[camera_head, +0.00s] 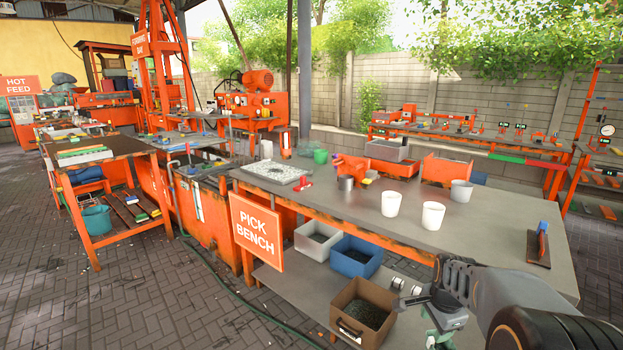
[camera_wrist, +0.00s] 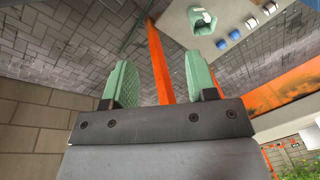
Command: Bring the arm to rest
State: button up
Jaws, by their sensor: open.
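My arm (camera_head: 520,300) reaches in from the lower right of the head view. My gripper (camera_head: 442,325) hangs in front of the pick bench's front edge, below the level of its top. In the wrist view my gripper (camera_wrist: 161,84) has its two green fingers wide apart, with nothing held between them. An orange post (camera_wrist: 160,60) shows behind the gap between the fingers; I cannot tell how far away it is.
The pick bench (camera_head: 335,205) carries two white cups (camera_head: 391,204) (camera_head: 433,215), a grey cup (camera_head: 461,190) and a trowel-like tool (camera_head: 540,245). Below are a grey bin (camera_head: 318,241), a blue bin (camera_head: 356,256) and a brown bin (camera_head: 363,312). Paved floor (camera_head: 150,290) is open at left.

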jog(key=s+a+r+n+p, duration=0.6)
jog(key=s+r+n+p, duration=0.1)
jog(key=r, duration=0.3)
jog(key=s+a+r+n+t+p, duration=0.1)
jog(key=s+a+r+n+p, duration=0.5)
jog(key=r, duration=0.5)
jog(key=s+n, duration=0.1)
jog(key=n, duration=0.1)
jog(key=shift+s+a+r+n+t+y+p, duration=0.25)
jog(key=shift+s+a+n+t+y+p, duration=0.05)
jog(key=shift+a+n+p, duration=0.1)
